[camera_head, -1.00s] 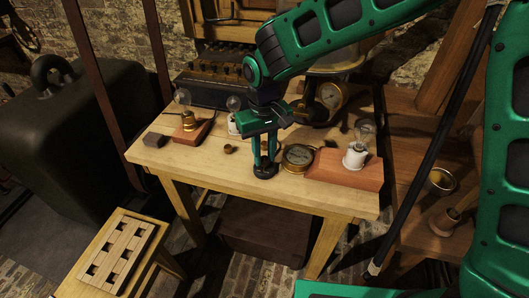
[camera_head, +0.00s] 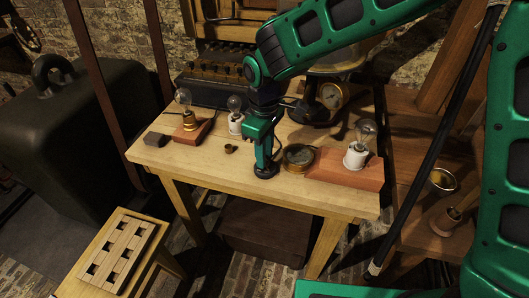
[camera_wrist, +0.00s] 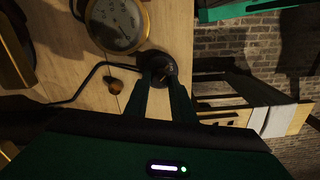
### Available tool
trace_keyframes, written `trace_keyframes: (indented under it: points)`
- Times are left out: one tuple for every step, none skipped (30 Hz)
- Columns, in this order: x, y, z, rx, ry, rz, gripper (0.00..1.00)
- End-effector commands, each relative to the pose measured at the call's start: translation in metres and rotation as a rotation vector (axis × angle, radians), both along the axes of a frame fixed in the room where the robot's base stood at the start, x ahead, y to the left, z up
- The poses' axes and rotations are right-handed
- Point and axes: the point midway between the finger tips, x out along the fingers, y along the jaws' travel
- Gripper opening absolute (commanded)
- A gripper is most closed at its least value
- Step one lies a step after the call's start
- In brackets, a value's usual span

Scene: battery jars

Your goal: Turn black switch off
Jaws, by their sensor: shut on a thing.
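The black switch (camera_head: 265,171) is a small round piece with a dark base near the front edge of the wooden table, left of a brass gauge. My gripper (camera_head: 264,160) points straight down over it, with its fingertips at the switch's top. In the wrist view the switch (camera_wrist: 160,64) shows as a black disc with a small light-toned part at its middle. My gripper's two fingers (camera_wrist: 161,80) reach to it and are shut on it. The fingers hide much of the switch, so its lever position cannot be made out.
The brass gauge (camera_head: 298,156) lies close to the right of the switch. A bulb on a reddish block (camera_head: 340,170) stands farther right. Two more bulbs (camera_head: 184,97) (camera_head: 235,103) stand at left. A small brass knob (camera_head: 231,149) sits on clear wood. A thin black cable (camera_wrist: 88,82) runs nearby.

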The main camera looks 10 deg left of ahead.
Motion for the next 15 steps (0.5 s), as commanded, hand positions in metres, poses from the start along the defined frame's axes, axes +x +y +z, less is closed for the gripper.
trace_keyframes:
  points:
    - [0.0031,-0.0028,0.0009,-0.003,-0.004,-0.003,0.00]
    - [0.0031,-0.0029,0.0009,-0.003,-0.004,0.000,0.00]
    - [0.0032,-0.0029,0.0009,-0.003,-0.004,0.002,0.00]
    - [0.0033,-0.0029,0.0009,-0.003,-0.004,0.004,0.00]
    - [0.0033,-0.0029,0.0009,-0.003,-0.004,0.005,0.00]
    - [0.0033,-0.0031,0.0009,-0.003,-0.004,0.005,0.00]
    - [0.0034,-0.0031,0.0009,-0.003,-0.004,0.006,0.00]
    - [0.0034,-0.0031,0.0009,-0.003,-0.004,0.005,0.00]
    - [0.0035,-0.0031,0.0009,-0.003,-0.004,0.005,0.00]
    - [0.0036,-0.0032,0.0009,-0.003,-0.004,0.005,0.00]
    - [0.0036,-0.0033,0.0009,-0.003,-0.004,0.005,0.00]
    - [0.0037,-0.0033,0.0009,-0.003,-0.004,0.004,0.00]
    - [0.0037,-0.0033,0.0009,-0.003,-0.004,0.004,0.00]
    - [0.0038,-0.0033,0.0009,-0.003,-0.004,0.004,0.00]
    - [0.0038,-0.0033,0.0009,-0.003,-0.005,0.004,0.27]
